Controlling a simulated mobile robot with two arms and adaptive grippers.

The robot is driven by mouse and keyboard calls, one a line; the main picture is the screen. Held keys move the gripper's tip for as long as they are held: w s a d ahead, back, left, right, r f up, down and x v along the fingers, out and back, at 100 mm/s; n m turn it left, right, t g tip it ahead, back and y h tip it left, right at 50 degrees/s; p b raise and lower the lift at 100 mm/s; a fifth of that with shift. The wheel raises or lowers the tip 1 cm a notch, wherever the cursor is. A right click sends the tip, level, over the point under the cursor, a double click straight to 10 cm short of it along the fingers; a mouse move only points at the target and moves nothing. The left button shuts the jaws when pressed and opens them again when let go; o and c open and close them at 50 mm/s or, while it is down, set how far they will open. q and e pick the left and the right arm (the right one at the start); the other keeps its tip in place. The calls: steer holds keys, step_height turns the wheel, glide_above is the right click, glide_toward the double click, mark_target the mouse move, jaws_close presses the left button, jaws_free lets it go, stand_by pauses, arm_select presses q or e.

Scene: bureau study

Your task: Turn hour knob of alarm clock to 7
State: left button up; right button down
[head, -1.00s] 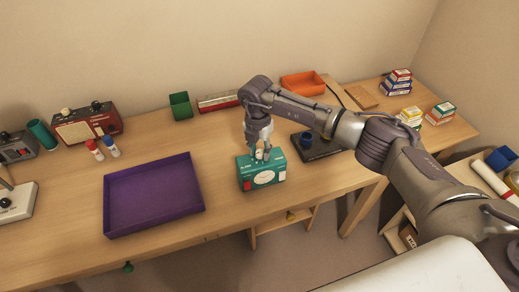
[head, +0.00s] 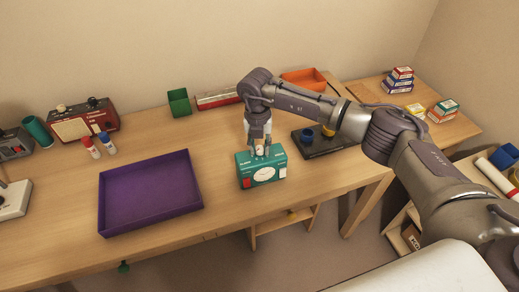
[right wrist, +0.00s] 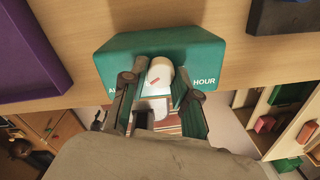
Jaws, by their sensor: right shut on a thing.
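The teal alarm clock (head: 263,172) stands upright on the desk, with a white dial on its front and a red patch at the front's lower left. In the right wrist view its teal top (right wrist: 215,50) shows, with the word HOUR at the right and a partly hidden label at the left. My right gripper (head: 260,154) points down onto the clock's top. Its fingers are shut on a white knob (right wrist: 160,74) with a reddish mark on it. The left gripper is not in view.
A purple tray (head: 150,232) lies left of the clock, with free desk between them. A black base with blue and yellow parts (head: 318,146) stands behind right. Glue sticks (head: 90,147), a red radio (head: 84,122) and a green box (head: 179,102) are further back.

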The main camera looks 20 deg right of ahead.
mark_target(259, 149)
steer(key=n+b, duration=0.4)
steer(key=n, duration=0.2)
steer(key=shift+f, duration=0.15)
steer(key=n+b, duration=0.3)
steer(key=n, duration=0.2)
steer(key=shift+d, duration=0.1)
steer(key=shift+r, duration=0.2)
steer(key=c, duration=0.9)
jaws_free()
steer(key=shift+o, duration=0.2)
steer(key=shift+r, duration=0.1)
step_height(259, 149, up, 12)
steer(key=shift+s+a, duration=0.15)
steer(key=shift+a, duration=0.05)
